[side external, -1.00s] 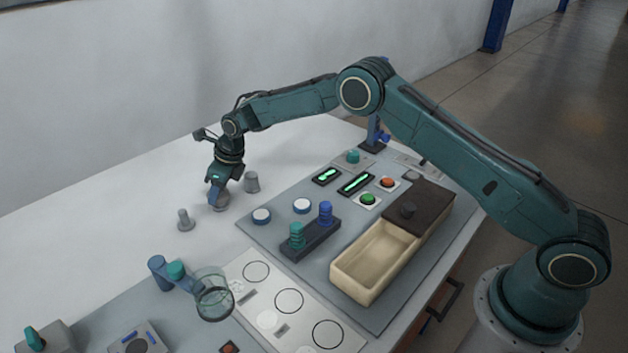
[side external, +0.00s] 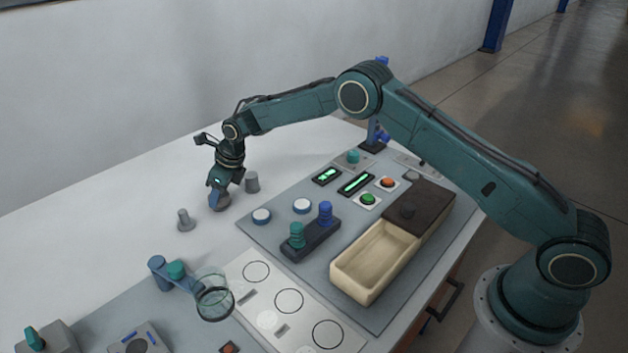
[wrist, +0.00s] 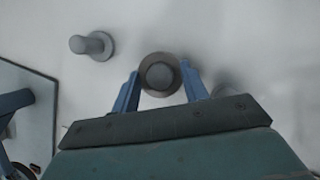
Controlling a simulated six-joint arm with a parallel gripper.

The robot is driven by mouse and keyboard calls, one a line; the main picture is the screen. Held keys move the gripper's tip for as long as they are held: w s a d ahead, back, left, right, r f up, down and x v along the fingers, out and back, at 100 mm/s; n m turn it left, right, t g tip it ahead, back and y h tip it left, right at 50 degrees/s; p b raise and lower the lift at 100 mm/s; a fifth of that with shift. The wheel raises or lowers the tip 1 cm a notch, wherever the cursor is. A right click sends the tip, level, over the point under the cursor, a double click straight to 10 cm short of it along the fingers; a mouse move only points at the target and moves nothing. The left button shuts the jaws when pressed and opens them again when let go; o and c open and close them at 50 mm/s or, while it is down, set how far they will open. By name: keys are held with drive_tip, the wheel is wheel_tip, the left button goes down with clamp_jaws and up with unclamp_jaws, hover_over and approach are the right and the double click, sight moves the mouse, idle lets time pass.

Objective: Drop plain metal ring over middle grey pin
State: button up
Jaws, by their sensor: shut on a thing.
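My gripper (side external: 220,196) points down over the middle grey pin on the white table, between two other grey pins. In the wrist view my gripper (wrist: 160,73) has its two blue fingers on either side of the plain metal ring (wrist: 145,74) and is shut on it. The round top of the middle grey pin (wrist: 160,75) shows inside the ring's hole, roughly centred. How far down the pin the ring sits cannot be told. In the side view the fingers hide much of the ring and pin.
One grey pin (side external: 184,221) stands to the left and another (side external: 252,182) close on the right, partly behind a finger in the wrist view. A grey panel (side external: 330,300) with buttons, a peg block (side external: 311,243) and a cream box (side external: 352,282) lies to the right.

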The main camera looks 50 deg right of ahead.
drive_tip(key=shift+f, duration=0.45)
idle(0.5)
idle(0.5)
drive_tip(key=o, duration=1.1)
drive_tip(key=shift+o, duration=0.3)
drive_tip(key=o, duration=0.3)
drive_tip(key=shift+r, duration=0.15)
drive_tip(key=shift+r, duration=4.45)
